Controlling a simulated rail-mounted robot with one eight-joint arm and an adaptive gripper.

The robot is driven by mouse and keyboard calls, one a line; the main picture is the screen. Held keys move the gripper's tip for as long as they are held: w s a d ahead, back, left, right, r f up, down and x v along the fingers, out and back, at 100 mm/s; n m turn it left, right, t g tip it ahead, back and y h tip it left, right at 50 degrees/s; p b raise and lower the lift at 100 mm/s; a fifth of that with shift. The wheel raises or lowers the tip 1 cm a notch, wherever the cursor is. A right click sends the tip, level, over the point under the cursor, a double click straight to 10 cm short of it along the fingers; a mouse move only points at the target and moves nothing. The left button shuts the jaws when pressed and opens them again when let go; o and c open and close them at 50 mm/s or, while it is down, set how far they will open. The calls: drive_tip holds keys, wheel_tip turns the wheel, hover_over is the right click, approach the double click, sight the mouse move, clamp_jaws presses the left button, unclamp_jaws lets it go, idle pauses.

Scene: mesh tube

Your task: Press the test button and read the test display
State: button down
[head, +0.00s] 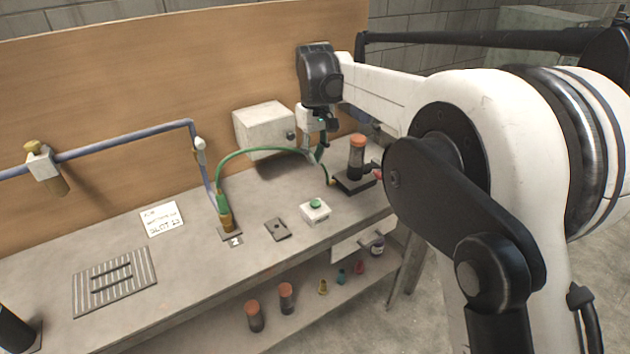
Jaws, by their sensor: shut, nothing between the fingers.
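A white box with a green button (315,204) sits on the bench top, right of the middle. My gripper (317,154) is shut and empty, above the back of the bench, behind and above the button and apart from it. A pale box (262,128) with a dark round part on its side stands at the back; its front is turned away or too small to read. I cannot make out a test display or any reading.
A green hose (262,149) arches from a brass fitting (226,221) toward my gripper. An orange-capped tube (357,150) stands on a dark base at the right. A small dark plate (278,229) lies left of the button. A striped mat (115,282) lies at the left.

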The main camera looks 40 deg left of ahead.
sight(315, 202)
wheel_tip(315, 202, down, 14)
drive_tip(key=shift+r+p, duration=0.25)
drive_tip(key=shift+p, duration=0.5)
drive_tip(key=shift+f+b, duration=1.15)
wheel_tip(315, 202, up, 14)
drive_tip(key=shift+r, duration=0.1)
drive_tip(key=shift+d, duration=0.1)
idle(0.3)
